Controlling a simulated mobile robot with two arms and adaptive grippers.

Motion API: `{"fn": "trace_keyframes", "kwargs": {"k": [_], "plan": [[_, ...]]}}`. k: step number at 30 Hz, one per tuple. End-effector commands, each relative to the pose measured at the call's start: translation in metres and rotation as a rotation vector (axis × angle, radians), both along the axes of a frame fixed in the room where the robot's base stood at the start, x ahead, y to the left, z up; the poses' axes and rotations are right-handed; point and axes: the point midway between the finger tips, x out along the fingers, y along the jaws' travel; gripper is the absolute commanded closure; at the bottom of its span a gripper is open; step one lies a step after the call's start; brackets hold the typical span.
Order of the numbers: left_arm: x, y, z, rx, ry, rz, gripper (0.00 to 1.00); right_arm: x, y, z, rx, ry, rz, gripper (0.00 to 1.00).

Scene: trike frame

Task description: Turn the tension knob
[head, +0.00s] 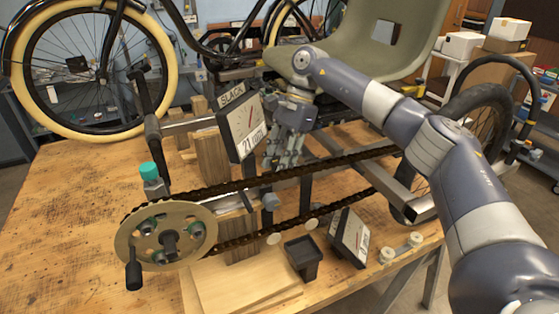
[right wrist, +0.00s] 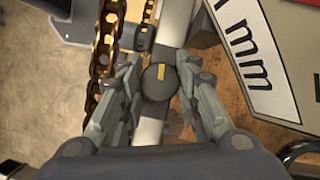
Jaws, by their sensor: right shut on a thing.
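The tension knob (right wrist: 158,82) is a dark round cap with a yellow mark, on a pale frame tube in the right wrist view. My right gripper (right wrist: 160,92) has a finger on each side of it and is shut on it. The yellow mark runs roughly up and down in that view. In the head view the right gripper (head: 283,152) reaches down behind the chain (head: 300,172), beside the slack gauge (head: 241,125), and the knob cannot be made out there. My left gripper is not in view.
The chain runs from the chainring (head: 165,236) back to the rear wheel (head: 478,118). It also passes close to the left finger in the right wrist view (right wrist: 103,55). A small black cup (head: 303,257) and a second gauge (head: 349,238) stand on the wooden bench (head: 60,220). The bench's left side is clear.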

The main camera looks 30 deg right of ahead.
Motion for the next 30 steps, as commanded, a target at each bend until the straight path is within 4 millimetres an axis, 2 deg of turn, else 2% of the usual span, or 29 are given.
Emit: {"fn": "trace_keyframes", "kwargs": {"k": [11, 30], "plan": [[0.000, 0.000, -0.010, 0.000, 0.001, 0.000, 0.60, 0.000, -0.001, -0.001, 0.001, -0.003, -0.184, 0.93], [0.000, 0.000, -0.035, 0.000, 0.001, 0.001, 0.60, -0.001, 0.000, -0.001, 0.002, -0.005, -0.781, 0.93]]}}
